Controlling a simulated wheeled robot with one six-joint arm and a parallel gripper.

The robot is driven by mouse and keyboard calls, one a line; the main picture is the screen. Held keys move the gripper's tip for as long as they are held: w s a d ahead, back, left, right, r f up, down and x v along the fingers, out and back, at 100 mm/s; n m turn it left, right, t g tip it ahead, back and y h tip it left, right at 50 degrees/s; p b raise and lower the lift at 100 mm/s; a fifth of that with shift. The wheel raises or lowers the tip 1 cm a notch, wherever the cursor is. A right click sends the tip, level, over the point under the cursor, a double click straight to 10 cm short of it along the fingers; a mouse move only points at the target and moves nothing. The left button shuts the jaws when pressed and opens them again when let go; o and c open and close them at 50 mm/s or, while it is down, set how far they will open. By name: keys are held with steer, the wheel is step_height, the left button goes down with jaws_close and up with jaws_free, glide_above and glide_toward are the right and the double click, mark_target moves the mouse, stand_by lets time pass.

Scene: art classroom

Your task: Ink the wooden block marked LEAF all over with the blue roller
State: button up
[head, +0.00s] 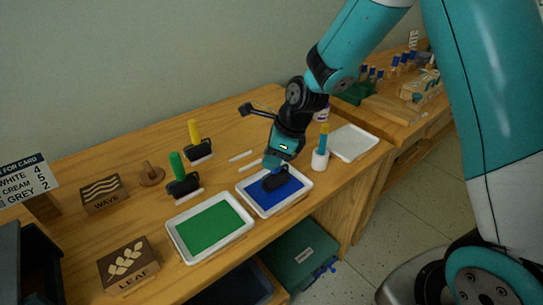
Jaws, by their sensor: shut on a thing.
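The wooden block marked LEAF (130,264) lies at the front left of the table. It carries a pale leaf design, and no blue shows on it. My gripper (273,161) is shut on the blue roller (277,180), whose handle is mostly hidden. The roller's dark head is down in the white tray of blue ink (292,205); I cannot tell whether it presses on the ink. The gripper is well to the right of the block.
A white tray of green ink (208,228) lies between block and blue tray. A green roller (182,181), a yellow roller (198,143) and a WAVE block (103,193) stand behind.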

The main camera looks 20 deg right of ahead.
steer(key=shift+f, duration=0.45)
stand_by(1.8)
step_height(320, 180, up, 7)
steer(key=p, duration=0.7)
steer(key=shift+r+p, duration=0.1)
steer(key=shift+p, duration=0.2)
stand_by(0.4)
steer(key=shift+s+d+f+n+g, duration=0.1)
steer(key=shift+d+f+n+g, duration=0.15)
steer(key=shift+n, duration=0.25)
steer(key=shift+d+f+n+g, duration=0.15)
steer(key=shift+d+n, duration=0.2)
steer(key=shift+n, duration=0.15)
steer(key=s+d+f+n+g+h, duration=0.1)
steer(key=s+d+n+g+h, duration=0.1)
steer(key=n, duration=0.8)
steer(key=s+d+f+n+g+h, duration=0.1)
steer(key=s+d+n+g+h, duration=0.1)
steer(key=d+n, duration=0.5)
steer(key=n+g, duration=0.1)
steer(key=n, duration=0.3)
steer(key=shift+s+d+g, duration=0.2)
steer(key=shift+s+g, duration=0.15)
steer(key=shift+g, duration=0.05)
